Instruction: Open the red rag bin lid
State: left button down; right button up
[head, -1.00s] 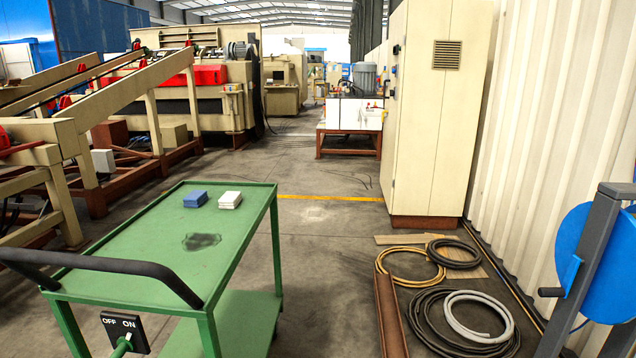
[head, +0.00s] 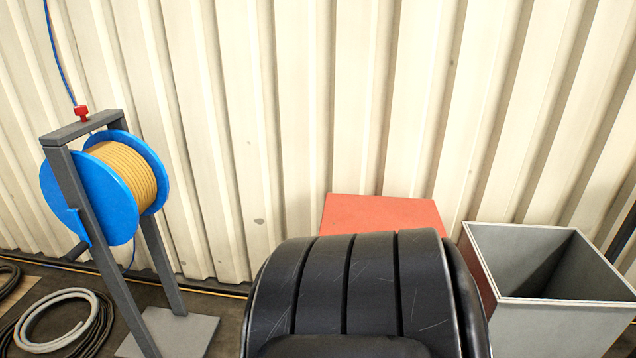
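A flat red top (head: 380,213), which looks like the lid of the red rag bin, shows in the head view at the middle, close to the wall. It lies flat and appears closed. Its front part and the body below it are hidden behind a large black ribbed object. Neither of my grippers is in view.
The scratched black ribbed object (head: 370,285), like a padded seat back, stands in front of the red top. An open grey bin (head: 560,325) is at right. A blue hose reel (head: 85,200) stands at left, with coiled hoses (head: 40,318) beside it. A corrugated wall (head: 290,110) closes the back.

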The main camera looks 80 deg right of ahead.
aim_at(342, 213)
jog(key=z, duration=3.05)
